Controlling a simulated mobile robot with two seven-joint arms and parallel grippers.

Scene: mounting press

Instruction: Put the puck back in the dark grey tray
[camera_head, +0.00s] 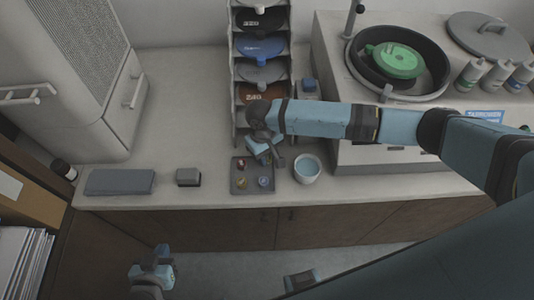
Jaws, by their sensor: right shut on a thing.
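The dark grey tray (253,189) lies on the counter near its front edge. It holds small round pucks: a red one (240,170) at the back left, a yellowish one (242,183) at the front left and a blue one (264,182) at the front right. My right gripper (268,160) points down over the tray's back right part, shut on a puck that the fingers mostly hide. I cannot tell whether that puck touches the tray. My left gripper (155,264) is low at the left, in front of the counter and away from the tray; its opening is unclear.
A white bowl (307,169) stands just right of the tray. A small grey block (188,177) and a flat grey slab (119,182) lie to its left. A rack (261,47) of coloured discs stands behind. The press machine (351,155) fills the right side.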

